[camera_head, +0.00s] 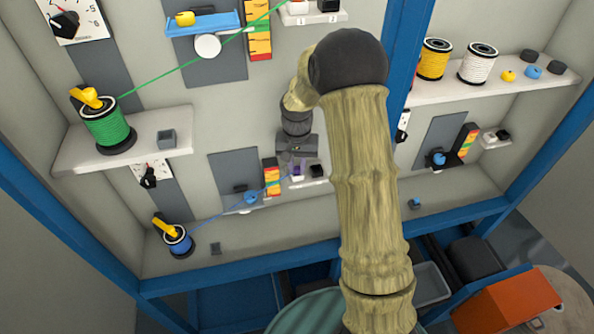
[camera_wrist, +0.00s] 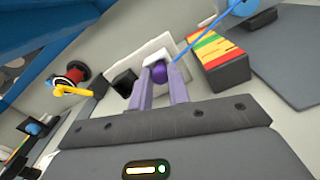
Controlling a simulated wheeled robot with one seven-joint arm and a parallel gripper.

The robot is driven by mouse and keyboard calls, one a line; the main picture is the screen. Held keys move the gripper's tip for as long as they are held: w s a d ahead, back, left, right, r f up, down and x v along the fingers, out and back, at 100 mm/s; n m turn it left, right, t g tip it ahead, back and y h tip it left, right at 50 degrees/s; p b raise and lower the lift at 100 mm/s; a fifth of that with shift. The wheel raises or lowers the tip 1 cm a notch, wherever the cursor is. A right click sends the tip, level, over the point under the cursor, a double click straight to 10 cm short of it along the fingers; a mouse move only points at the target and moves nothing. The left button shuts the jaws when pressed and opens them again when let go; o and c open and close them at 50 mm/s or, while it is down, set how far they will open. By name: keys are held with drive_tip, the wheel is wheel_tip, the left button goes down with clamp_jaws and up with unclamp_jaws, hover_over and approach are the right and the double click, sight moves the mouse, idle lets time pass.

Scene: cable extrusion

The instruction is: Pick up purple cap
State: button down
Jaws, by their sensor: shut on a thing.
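The purple cap (camera_wrist: 158,73) is between the fingertips of my gripper (camera_wrist: 159,78) in the wrist view, at a small white shelf (camera_wrist: 165,50). My gripper is shut on it. In the head view the cap shows as a small purple spot (camera_head: 297,170) just below my gripper (camera_head: 297,161). The cap is close to the shelf; I cannot tell whether it still touches it. The end of a blue cable (camera_wrist: 190,45) is close by on its right in the wrist view.
A black block (camera_wrist: 125,82) sits left of the cap on the shelf. A striped red, yellow and green gauge (camera_wrist: 222,62) stands to the right. A blue spool (camera_head: 177,241) feeds the cable. Above are a green spool (camera_head: 107,128) and a yellow spool (camera_head: 434,60).

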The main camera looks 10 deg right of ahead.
sight(297, 169)
drive_tip(key=shift+r+b, duration=0.1)
drive_tip(key=shift+b, duration=0.2)
drive_tip(key=shift+s+r+b, duration=0.15)
drive_tip(key=shift+b, duration=0.15)
wheel_tip(297, 169, up, 6)
drive_tip(key=shift+r+b, duration=0.2)
drive_tip(key=shift+b, duration=0.6)
drive_tip(key=s+b, duration=0.5)
drive_tip(key=s, duration=1.4)
drive_tip(key=shift+s, duration=0.4)
drive_tip(key=shift+w, duration=0.1)
